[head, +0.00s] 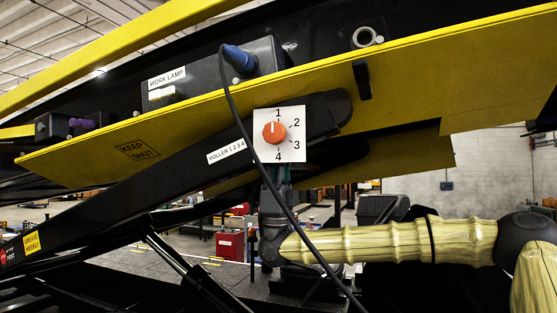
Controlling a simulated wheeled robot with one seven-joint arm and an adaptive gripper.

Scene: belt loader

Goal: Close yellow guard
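The yellow guard (455,80) is a long flat panel, slanting from lower left to upper right across the head view. It has a "KEEP SHUT" label near its left end and a small black tab (362,80) on its upper edge. It stands away from the dark housing behind it, where the work lamp box shows above its edge. My gripper (275,188) points up from below, under the orange dial's plate. Its fingertips are hidden behind the plate and black beam, so I cannot tell its opening or whether it touches the guard.
A black cable (302,228) runs from a blue plug (238,58) over the guard's edge and down past the dial plate (292,150). The "WORK LAMP" box (205,75) sits above. A black beam (130,205) crosses below. Another yellow panel (395,155) hangs lower right.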

